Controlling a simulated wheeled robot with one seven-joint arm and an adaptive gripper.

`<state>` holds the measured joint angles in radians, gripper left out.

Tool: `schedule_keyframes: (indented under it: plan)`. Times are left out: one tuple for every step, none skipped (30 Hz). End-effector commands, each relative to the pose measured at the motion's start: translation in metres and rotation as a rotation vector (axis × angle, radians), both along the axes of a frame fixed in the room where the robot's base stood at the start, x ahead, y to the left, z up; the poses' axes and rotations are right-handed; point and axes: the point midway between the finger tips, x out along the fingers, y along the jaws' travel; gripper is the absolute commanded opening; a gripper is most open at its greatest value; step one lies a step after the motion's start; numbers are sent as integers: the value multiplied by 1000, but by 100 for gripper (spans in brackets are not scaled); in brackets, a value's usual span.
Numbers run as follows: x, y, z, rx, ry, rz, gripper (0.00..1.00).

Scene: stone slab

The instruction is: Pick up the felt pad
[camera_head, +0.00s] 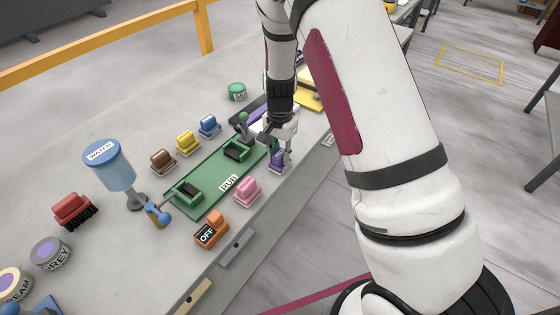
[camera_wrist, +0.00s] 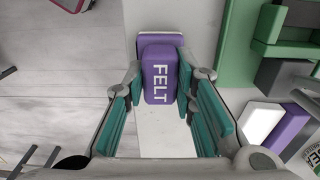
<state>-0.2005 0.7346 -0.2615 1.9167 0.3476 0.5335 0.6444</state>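The felt pad (camera_wrist: 161,75) is a purple block lettered FELT, between my open fingertips in the wrist view. In the head view the felt pad (camera_head: 276,161) stands near the front edge of the slab, just right of the green board. My gripper (camera_wrist: 161,88) has its teal-lined fingers apart, one on each side of the pad. I cannot tell whether either finger touches it. In the head view my gripper (camera_head: 282,148) is over the pad and partly hides it.
A green board (camera_head: 214,183) lettered RUB holds green fixtures. A pink block (camera_head: 247,189) and an orange OFF block (camera_head: 211,230) sit along its front side. Brown (camera_head: 162,161), yellow (camera_head: 187,142) and blue (camera_head: 209,126) blocks stand behind it. A water dispenser (camera_head: 115,170) stands at left.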

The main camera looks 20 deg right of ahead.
Motion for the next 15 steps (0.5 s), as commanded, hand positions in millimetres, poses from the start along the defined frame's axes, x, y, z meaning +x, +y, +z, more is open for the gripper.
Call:
schedule_keyframes:
  plan:
    - [0, 0, 0, 0, 0, 0, 0]
    - [0, 0, 0, 0, 0, 0, 0]
    - [0, 0, 0, 0, 0, 0, 0]
    - [0, 0, 0, 0, 0, 0, 0]
    - [0, 0, 0, 0, 0, 0, 0]
    - [0, 0, 0, 0, 0, 0, 0]
    - [0, 0, 0, 0, 0, 0, 0]
    - [0, 0, 0, 0, 0, 0, 0]
    - [0, 0, 0, 0, 0, 0, 0]
    - [0, 0, 0, 0, 0, 0, 0]
    - [0, 0, 1, 0, 0, 0, 0]
    - [0, 0, 2, 0, 0, 0, 0]
    - [0, 0, 3, 0, 0, 0, 0]
    - [0, 0, 4, 0, 0, 0, 0]
    - [1, 0, 7, 0, 0, 0, 0]
